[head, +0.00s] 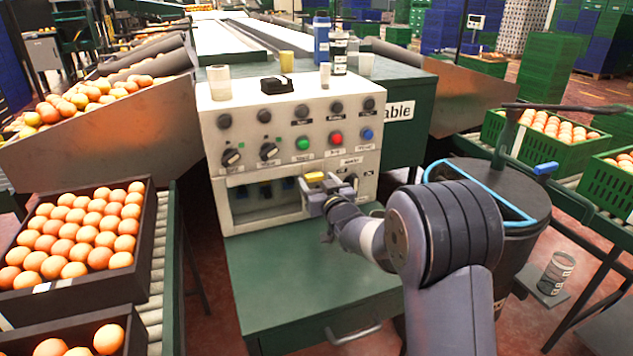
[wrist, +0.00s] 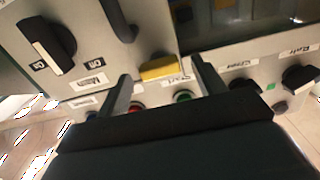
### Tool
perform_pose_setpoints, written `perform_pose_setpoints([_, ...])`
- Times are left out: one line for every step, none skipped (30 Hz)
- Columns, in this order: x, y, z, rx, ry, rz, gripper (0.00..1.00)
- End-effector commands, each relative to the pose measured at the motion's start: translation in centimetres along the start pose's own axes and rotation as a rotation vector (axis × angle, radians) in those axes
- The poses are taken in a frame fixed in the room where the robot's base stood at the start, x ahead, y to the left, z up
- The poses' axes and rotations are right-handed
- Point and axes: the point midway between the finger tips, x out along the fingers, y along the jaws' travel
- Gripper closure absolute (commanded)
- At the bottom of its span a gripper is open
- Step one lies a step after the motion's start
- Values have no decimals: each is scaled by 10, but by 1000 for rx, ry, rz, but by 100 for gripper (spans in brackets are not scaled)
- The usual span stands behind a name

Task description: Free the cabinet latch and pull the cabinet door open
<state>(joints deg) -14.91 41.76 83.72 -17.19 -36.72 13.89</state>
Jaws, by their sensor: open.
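The cream cabinet front (head: 295,120) has knobs and colored buttons above a recessed bay (head: 262,197). A small yellow tab, apparently the latch (head: 314,177), sits near the bay's upper right edge; it also shows in the wrist view (wrist: 160,69). My gripper (head: 319,193) is at this tab, covering the panel behind. In the wrist view my gripper (wrist: 163,88) has its fingers apart, with the tab in line with the gap between them; contact cannot be told. A dark handle bar (wrist: 119,18) and a black rotary switch (wrist: 47,43) are on the panel beside the tab. The door's outline is unclear.
A green shelf (head: 310,290) juts out below the panel. Cups and a black device (head: 277,85) stand on top.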

Motion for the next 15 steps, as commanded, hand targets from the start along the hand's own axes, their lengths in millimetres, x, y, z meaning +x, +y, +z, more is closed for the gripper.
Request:
perform_pose_setpoints([5,0,0,0,2,-1,35])
perform_pose_setpoints([7,0,0,0,1,-1,35])
perform_pose_setpoints([10,0,0,0,0,0,35])
perform_pose_setpoints([11,0,0,0,0,0,35])
perform_pose_setpoints([12,0,0,0,0,0,35])
perform_pose_setpoints([14,0,0,1,0,0,35])
perform_pose_setpoints([14,0,0,1,0,0,35])
perform_pose_setpoints([15,0,0,1,0,0,35])
perform_pose_setpoints([15,0,0,1,0,0,35])
perform_pose_setpoints([15,0,0,1,0,0,35])
perform_pose_setpoints([15,0,0,1,0,0,35])
perform_pose_setpoints([15,0,0,1,0,0,35])
perform_pose_setpoints([15,0,0,1,0,0,35])
perform_pose_setpoints([15,0,0,1,0,0,35])
perform_pose_setpoints([15,0,0,1,0,0,35])
